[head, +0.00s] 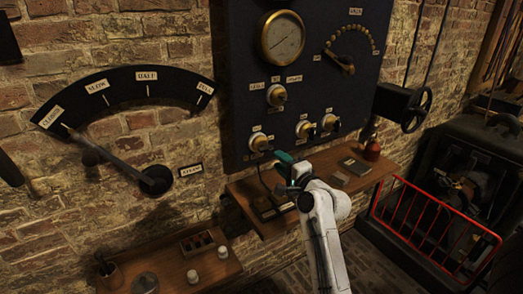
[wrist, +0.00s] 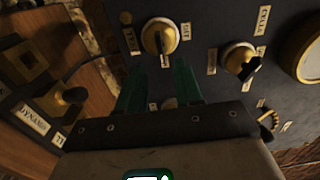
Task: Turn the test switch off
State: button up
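A dark panel (head: 240,110) on the brick wall carries several brass rotary switches with small pale labels. The lower left switch (head: 259,142) is nearest my gripper (head: 290,164). In the wrist view this switch (wrist: 160,36), with a dark lever, lies just beyond the fingertips. My gripper (wrist: 157,75) has its two green fingers apart, with nothing visible between them. The fingers look short of the switch, though contact is hard to judge. An upper switch (wrist: 240,58) sits to its right there.
A wooden shelf (head: 245,192) runs under the panel, with a red bottle (head: 372,148) and a small book or box. A round gauge (head: 282,37) is above. A long lever (head: 110,160) with a scale is at left. A red railing (head: 430,215) stands at right.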

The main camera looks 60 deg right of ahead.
aim_at(267, 150)
jog(key=x, duration=0.7)
jog(key=shift+w+d+p, duration=0.25)
jog(key=shift+w+p, duration=0.05)
jog(key=shift+p, duration=0.15)
jog(key=shift+c, duration=0.5)
grip_shut()
